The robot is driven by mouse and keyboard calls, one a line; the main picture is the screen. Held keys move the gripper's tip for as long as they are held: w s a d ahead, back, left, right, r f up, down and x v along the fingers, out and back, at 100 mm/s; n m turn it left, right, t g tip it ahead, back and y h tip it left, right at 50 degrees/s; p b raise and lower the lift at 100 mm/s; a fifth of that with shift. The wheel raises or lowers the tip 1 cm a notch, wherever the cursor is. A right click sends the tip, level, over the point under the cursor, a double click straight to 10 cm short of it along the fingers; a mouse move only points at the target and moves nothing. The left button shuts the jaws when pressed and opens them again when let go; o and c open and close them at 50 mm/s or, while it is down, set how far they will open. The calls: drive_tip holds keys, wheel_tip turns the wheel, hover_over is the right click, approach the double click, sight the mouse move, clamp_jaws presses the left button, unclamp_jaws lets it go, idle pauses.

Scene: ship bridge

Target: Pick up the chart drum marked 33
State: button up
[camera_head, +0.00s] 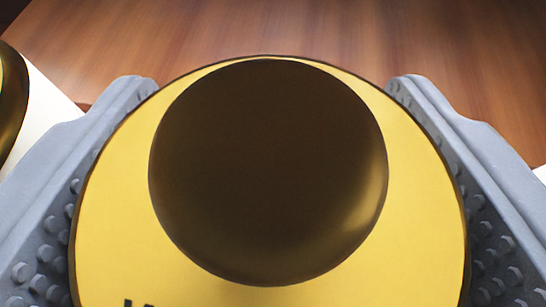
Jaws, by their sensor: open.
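A round drum (110,220) with a yellow top and a large dark brown round knob fills the middle of the view. Dark lettering at the bottom edge is cut off, so I cannot read a number on it. My gripper (270,88) is open, with one grey studded finger on the left of the drum and one on the right. The fingers lie close along its sides; I cannot tell whether they touch it. The drum's lower side and what it stands on are hidden.
Brown wood (270,25) beyond the drum is clear.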

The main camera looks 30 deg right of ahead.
drive_tip(key=c, duration=0.7)
drive_tip(key=shift+c, duration=0.2)
drive_tip(key=shift+r, duration=0.1)
